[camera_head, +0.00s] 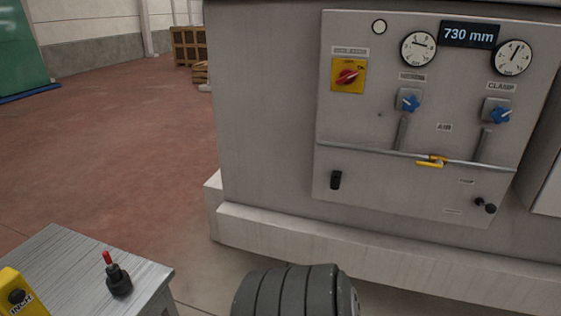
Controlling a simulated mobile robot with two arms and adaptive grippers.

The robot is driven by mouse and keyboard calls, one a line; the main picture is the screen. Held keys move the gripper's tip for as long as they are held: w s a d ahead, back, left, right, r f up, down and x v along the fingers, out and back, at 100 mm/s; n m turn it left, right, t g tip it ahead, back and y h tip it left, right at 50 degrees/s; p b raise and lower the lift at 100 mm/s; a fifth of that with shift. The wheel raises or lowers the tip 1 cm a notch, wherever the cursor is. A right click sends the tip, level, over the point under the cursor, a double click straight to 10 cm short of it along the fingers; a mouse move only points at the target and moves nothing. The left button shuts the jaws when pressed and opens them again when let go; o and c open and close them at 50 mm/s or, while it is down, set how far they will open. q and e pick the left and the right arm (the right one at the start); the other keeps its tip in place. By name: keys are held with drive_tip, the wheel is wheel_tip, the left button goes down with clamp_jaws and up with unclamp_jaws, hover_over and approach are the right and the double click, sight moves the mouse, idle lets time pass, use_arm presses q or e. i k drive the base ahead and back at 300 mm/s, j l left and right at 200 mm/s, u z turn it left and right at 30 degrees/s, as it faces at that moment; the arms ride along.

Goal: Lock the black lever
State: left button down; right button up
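A small upright black part (336,180) sits on the lower left of the grey control panel (390,190); it could be a lever or latch, and its locked state cannot be told. Another black part with a round knob (486,205) sticks out at the panel's lower right. A black stick with a red tip (118,279) stands upright on a grey metal box top at lower left. I cannot tell which of these is the task's black lever. Neither of my grippers is in view.
The panel also carries a red rotary switch (346,77), gauges, blue knobs (409,103) and a pipe with a yellow handle (432,161). A yellow box (18,296) stands at lower left. A dark ribbed cylinder fills the bottom centre. Open red floor (120,150) lies left.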

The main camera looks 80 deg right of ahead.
sight(490, 208)
drive_tip(key=z, duration=4.05)
